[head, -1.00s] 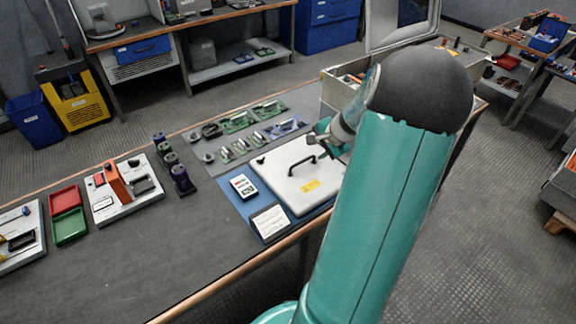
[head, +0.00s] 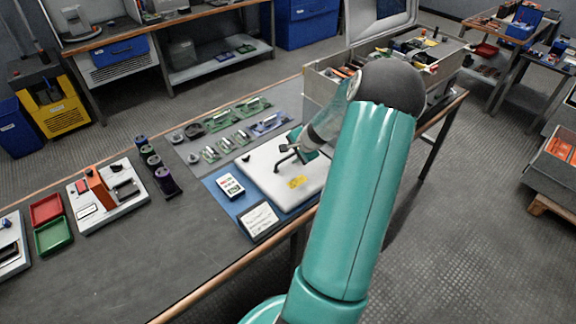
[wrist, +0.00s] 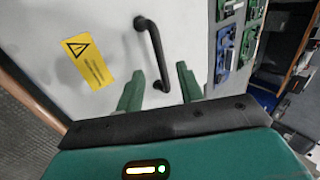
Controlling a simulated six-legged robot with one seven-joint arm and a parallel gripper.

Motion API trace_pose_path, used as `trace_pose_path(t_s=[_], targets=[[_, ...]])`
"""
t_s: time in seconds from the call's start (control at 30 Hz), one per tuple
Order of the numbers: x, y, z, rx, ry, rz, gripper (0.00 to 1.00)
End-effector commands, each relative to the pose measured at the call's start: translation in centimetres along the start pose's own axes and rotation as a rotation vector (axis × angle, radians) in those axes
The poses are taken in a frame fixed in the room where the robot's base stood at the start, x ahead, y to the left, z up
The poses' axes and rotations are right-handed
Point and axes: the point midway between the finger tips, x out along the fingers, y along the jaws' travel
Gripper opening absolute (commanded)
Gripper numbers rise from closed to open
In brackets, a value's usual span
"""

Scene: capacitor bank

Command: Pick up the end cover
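The end cover (head: 262,180) is a flat white panel with a black bar handle (head: 286,155) and a yellow label. It lies on a blue mat (head: 229,208) on the bench, and my arm hides its right part. In the wrist view the cover (wrist: 108,28) fills much of the picture, with the handle (wrist: 154,52) near the middle. My gripper (wrist: 160,84) is open, its two green fingers apart. The handle's lower end shows between the fingertips. No grip on it is visible. In the head view my gripper (head: 302,143) is partly hidden over the cover near the handle.
Several green and blue circuit boards (head: 243,110) lie behind the cover. Dark cylinders (head: 154,166) stand farther left. An open grey box (head: 319,88) stands behind my arm.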

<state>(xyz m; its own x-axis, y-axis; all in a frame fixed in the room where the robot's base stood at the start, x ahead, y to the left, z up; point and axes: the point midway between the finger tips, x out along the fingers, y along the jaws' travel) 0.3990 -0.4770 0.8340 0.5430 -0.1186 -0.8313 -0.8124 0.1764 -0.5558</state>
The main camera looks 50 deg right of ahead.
Motion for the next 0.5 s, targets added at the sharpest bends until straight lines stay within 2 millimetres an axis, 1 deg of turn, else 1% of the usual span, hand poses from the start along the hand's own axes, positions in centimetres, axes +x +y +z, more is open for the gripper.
trace_pose_path(t_s=[0.03, 0.1, 0.2, 0.47, 0.5], targets=[[1.0, 0.0, 0.1, 0.000, -0.004, 0.001, 0.37], [2.0, -0.1, 0.1, 0.000, -0.004, 0.000, 0.37], [3.0, -0.2, 0.0, 0.000, -0.002, 0.000, 0.37], [3.3, -0.1, 0.0, 0.000, -0.001, 0.000, 0.37], [3.3, -0.1, 0.0, 0.000, -0.001, 0.000, 0.29]])
